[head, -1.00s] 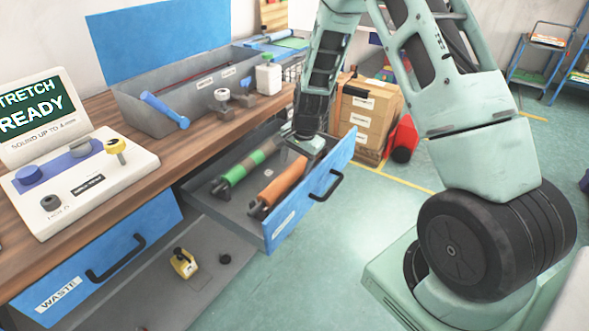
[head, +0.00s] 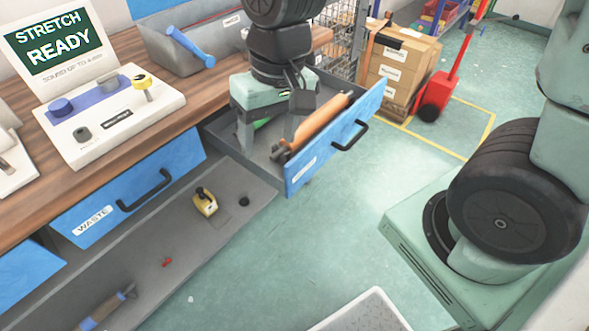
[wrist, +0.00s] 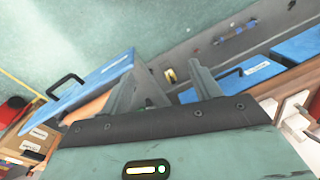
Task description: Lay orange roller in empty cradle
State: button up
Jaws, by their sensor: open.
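The orange roller (head: 320,120) lies in the open drawer (head: 232,142), close beside its blue front panel. Its near end sits by a dark support; I cannot tell whether its far end rests on anything. It also shows in the wrist view (wrist: 88,110), partly behind my gripper. My gripper (head: 266,132) is open and points down over the drawer, left of the orange roller and apart from it. A green roller (head: 262,123) is mostly hidden behind my gripper. My two fingers (wrist: 165,92) show in the wrist view with no object clearly between them. I cannot make out an empty cradle.
The workbench holds a control panel (head: 110,118) reading "STRETCH READY" and a grey bin (head: 160,45) with a blue-handled tool. A yellow item (head: 205,202) lies on the lower shelf (head: 150,262). Cardboard boxes (head: 398,75) stand behind the drawer. The floor right of it is open.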

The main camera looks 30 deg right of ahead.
jog(key=s+a+r+n+h, duration=0.1)
jog(key=s+a+n, duration=0.1)
jog(key=s+n, duration=0.4)
jog(key=s, duration=0.4)
jog(key=shift+s+r+n, duration=0.15)
jog(key=shift+s+n, duration=0.15)
jog(key=shift+s, duration=0.05)
notch_tip(320, 180, up, 2)
jog(key=shift+r+p, duration=0.15)
jog(key=shift+p, duration=1)
